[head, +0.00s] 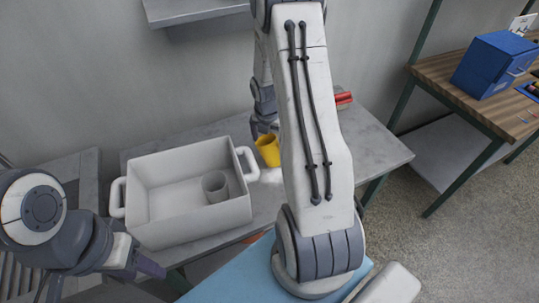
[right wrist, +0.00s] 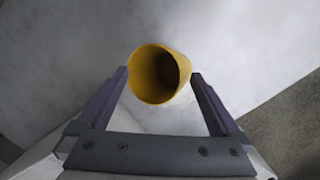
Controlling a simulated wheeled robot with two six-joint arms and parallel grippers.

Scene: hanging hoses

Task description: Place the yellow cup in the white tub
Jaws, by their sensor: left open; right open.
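The yellow cup (head: 267,150) stands on the grey table just right of the white tub (head: 160,225). In the right wrist view the cup (right wrist: 145,78) shows its open mouth, at the tips of my right gripper's fingers (right wrist: 159,74). These fingers are open, one on each side of the cup; I cannot tell whether they touch it. In the head view my right gripper (head: 262,130) is beside the cup, partly hidden by my arm. My left gripper (head: 140,266) is open and empty in front of the tub, at lower left.
A grey cup (head: 215,187) stands inside the tub, toward its right side; the tub's left part is clear. A red object (head: 343,97) lies at the table's back. A wooden bench (head: 440,80) with a blue box (head: 494,65) stands at the right. A shelf (head: 185,10) is on the wall.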

